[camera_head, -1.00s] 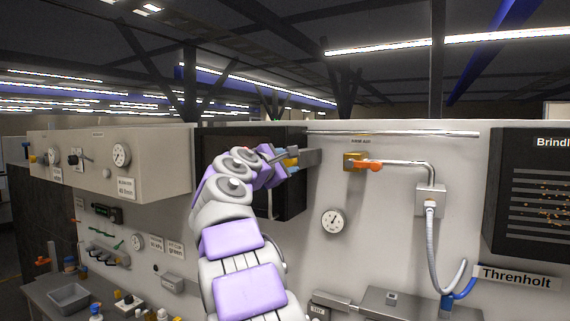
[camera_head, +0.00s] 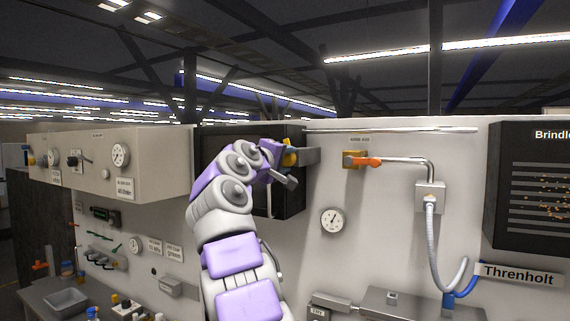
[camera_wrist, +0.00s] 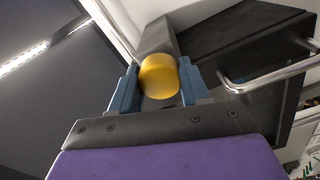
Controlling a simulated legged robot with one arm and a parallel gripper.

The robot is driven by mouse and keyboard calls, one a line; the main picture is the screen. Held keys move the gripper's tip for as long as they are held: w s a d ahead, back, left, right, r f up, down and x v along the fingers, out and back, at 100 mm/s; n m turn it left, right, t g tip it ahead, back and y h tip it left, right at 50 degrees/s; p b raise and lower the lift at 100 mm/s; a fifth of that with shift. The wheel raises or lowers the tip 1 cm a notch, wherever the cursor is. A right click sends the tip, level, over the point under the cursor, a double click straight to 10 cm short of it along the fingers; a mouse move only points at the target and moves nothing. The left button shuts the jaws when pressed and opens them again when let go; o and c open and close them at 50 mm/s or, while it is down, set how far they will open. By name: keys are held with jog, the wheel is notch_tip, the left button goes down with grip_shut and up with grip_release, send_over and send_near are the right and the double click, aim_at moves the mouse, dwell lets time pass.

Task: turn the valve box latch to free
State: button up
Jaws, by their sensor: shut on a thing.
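The valve box (camera_head: 290,205) is a black box on the wall, mostly behind my arm in the head view; its dark body also fills the upper right of the wrist view (camera_wrist: 235,45). The latch has a yellow knob (camera_wrist: 158,76) on a grey piece (camera_wrist: 158,38) at the box's edge. The knob shows small in the head view (camera_head: 290,154). My gripper (camera_wrist: 158,84) is shut on the yellow knob, with one blue finger on each side. Its fingers are mostly hidden in the head view. Whether the latch is free cannot be told.
A chrome bar handle (camera_wrist: 275,76) stands out from the box close to the right of my gripper. In the head view, a yellow valve with an orange lever (camera_head: 362,161) and a round gauge (camera_head: 333,221) are on the wall to the right. A beige gauge cabinet (camera_head: 150,170) stands left.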

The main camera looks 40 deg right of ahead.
jog(key=shift+w+f+m, duration=0.1)
jog(key=shift+f+m, duration=0.05)
jog(key=shift+m, duration=0.8)
jog(key=shift+f+m, duration=0.15)
jog(key=shift+m, duration=0.8)
jog(key=o, duration=1.1)
jog(key=shift+w+a+r, duration=0.1)
jog(key=shift+w+r, duration=0.05)
jog(key=shift+c, duration=0.2)
jog(key=shift+r, duration=0.1)
jog(key=shift+s, duration=0.2)
